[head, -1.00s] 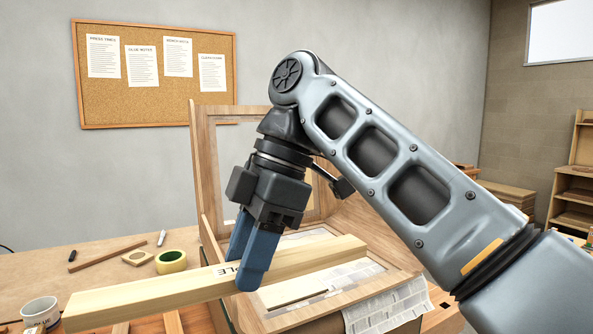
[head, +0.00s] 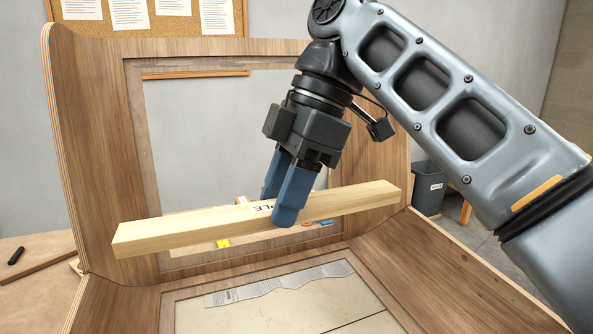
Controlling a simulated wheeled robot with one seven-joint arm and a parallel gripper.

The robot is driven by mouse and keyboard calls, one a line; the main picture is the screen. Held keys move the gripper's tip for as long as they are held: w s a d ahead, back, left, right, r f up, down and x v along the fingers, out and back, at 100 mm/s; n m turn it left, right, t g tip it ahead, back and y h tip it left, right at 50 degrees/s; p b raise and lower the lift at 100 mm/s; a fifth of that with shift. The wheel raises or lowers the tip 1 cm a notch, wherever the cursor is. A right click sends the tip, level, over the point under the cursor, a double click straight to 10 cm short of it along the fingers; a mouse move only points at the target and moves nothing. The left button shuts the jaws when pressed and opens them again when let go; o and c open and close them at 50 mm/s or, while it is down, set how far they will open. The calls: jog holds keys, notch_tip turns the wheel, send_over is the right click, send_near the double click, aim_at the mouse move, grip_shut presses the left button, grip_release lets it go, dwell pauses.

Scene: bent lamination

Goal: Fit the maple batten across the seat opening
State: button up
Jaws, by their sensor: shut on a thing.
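My gripper (head: 280,209) is shut on the pale maple batten (head: 180,232), holding it near its middle; the blue fingers partly cover its printed label. The batten is nearly level, its left end nearer me, and hangs clear in front of the brown laminated chair shell's upright back (head: 95,140). The seat (head: 455,268) spreads out below, with the rectangular seat opening (head: 270,314) in it, cut off by the picture's lower edge. The batten is above and behind much of the visible opening and does not touch the seat.
The back has a large opening (head: 200,140), with yellow and orange bits seen through it. A dark marker (head: 16,256) and a brown strip (head: 38,269) lie on the bench at left. A grey bin (head: 428,188) stands at right.

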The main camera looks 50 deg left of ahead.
jog(key=shift+w+a+f, duration=0.2)
notch_tip(320, 180, down, 11)
jog(key=b, duration=0.2)
jog(key=shift+d+f+b, duration=0.1)
jog(key=shift+b, duration=0.2)
jog(key=shift+f+b, duration=0.6)
jog(key=shift+f, duration=1.45)
jog(key=shift+f, duration=0.55)
dwell(0.5)
jog(key=o, duration=1.3)
jog(key=shift+c, duration=0.2)
